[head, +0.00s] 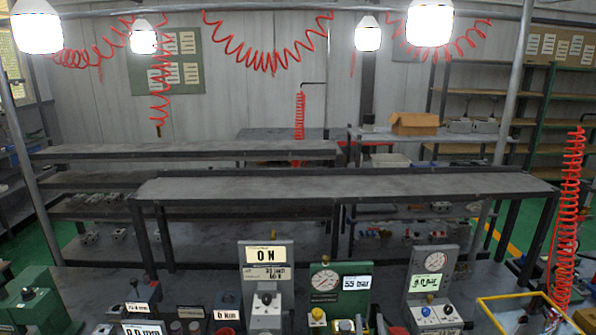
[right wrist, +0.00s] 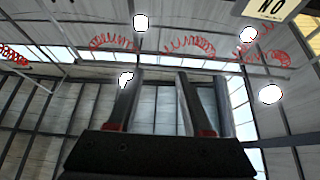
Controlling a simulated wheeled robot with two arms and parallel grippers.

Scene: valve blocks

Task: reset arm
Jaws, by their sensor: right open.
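My right gripper (right wrist: 160,85) shows in the right wrist view, its dark fingers with red at their bases standing apart. Nothing is between them, and behind them are the roof and wall. In the head view, little of my right gripper can be made out at the bottom edge. My left gripper is not seen. In the head view, a grey block (head: 265,284) carries a "0 N" display (head: 266,255) and a black knob. A green block (head: 338,296) has a gauge and a "55 bar" display. A grey block (head: 432,272) at the right has a gauge and a lit display.
A green machine (head: 28,300) stands at the lower left. A yellow-framed tray (head: 530,300) is at the lower right, beside a hanging red coiled hose (head: 568,220). A long, mostly bare shelf (head: 340,186) runs behind the blocks. A cardboard box (head: 414,123) stands farther back.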

